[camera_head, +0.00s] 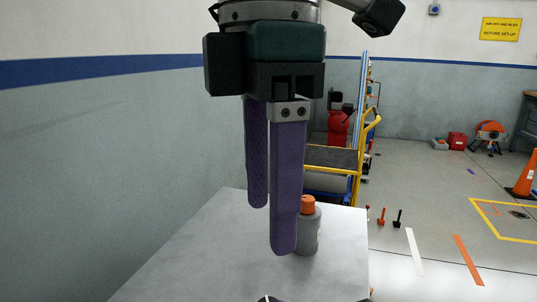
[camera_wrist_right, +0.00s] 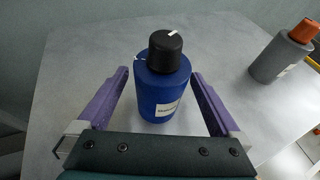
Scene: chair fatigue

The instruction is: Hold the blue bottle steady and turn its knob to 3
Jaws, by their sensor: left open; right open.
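The blue bottle (camera_wrist_right: 160,92) stands upright on the grey table in the right wrist view, with a pale label low on its front. Its black knob (camera_wrist_right: 165,55) bears a white mark pointing to the upper right; I cannot read any numbers. My right gripper (camera_wrist_right: 160,74) is open, its purple fingers on either side of the bottle with gaps visible. My left gripper (camera_head: 270,228) is open and empty, pointing down over the table in the head view. A dark shape with a white mark at that view's bottom edge may be the knob; the bottle's body is out of sight there.
A grey bottle with an orange cap (camera_head: 308,206) stands on the table (camera_head: 200,250), partly behind my left finger; it also shows in the right wrist view (camera_wrist_right: 278,58). The table's left part is clear. A yellow-railed cart (camera_head: 357,170) stands beyond.

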